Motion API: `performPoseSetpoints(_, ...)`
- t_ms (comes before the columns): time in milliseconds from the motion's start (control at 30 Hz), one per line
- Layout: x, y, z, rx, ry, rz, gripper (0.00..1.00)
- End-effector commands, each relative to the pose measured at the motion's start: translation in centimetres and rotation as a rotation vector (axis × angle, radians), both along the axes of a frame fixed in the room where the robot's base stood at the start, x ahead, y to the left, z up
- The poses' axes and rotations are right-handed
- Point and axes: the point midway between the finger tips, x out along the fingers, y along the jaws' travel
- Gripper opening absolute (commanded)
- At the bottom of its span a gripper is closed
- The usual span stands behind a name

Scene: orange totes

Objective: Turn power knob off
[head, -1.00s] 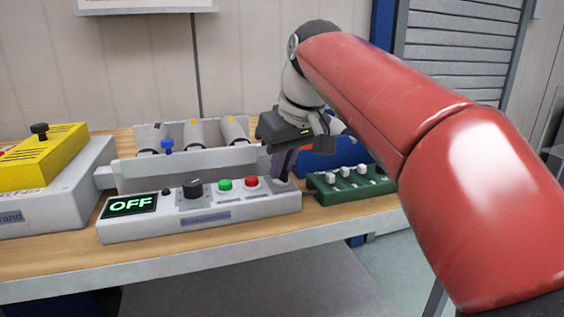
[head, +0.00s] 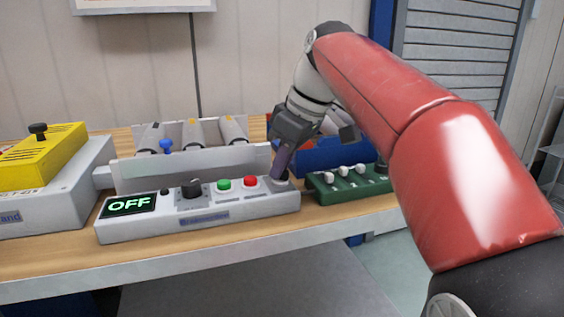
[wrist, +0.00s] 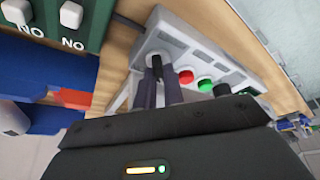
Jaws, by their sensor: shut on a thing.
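A light grey control panel (head: 240,208) sits on the bench, with a display (head: 129,205) at its left end reading OFF in green. My gripper (head: 280,172) is over the panel's right end, its fingers tilted. In the wrist view, my gripper (wrist: 158,82) has its two purple-grey fingers on either side of a small dark knob (wrist: 157,66), shut on it. The fingers hide most of this knob in the head view. A larger black knob (head: 191,189), a green button (head: 224,185) and a red button (head: 250,182) stand to its left.
A green box with white switches (head: 347,183) stands close to the right of the panel. A blue bin (head: 318,155) is behind my gripper. A grey tray with rollers (head: 190,160) is behind the panel. A yellow-topped box (head: 45,155) stands far left.

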Motion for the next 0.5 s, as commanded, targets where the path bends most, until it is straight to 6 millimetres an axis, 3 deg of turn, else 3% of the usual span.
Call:
performPoseSetpoints(267,0.0,0.01,-0.05,-0.001,0.001,0.002,0.0)
performPoseSetpoints(300,-0.01,0.02,-0.05,-0.001,0.001,0.002,0.11)
performPoseSetpoints(467,-0.01,0.03,-0.05,-0.001,0.001,0.002,0.32)
performPoseSetpoints(500,-0.01,0.02,-0.04,-0.001,0.001,0.001,0.32)
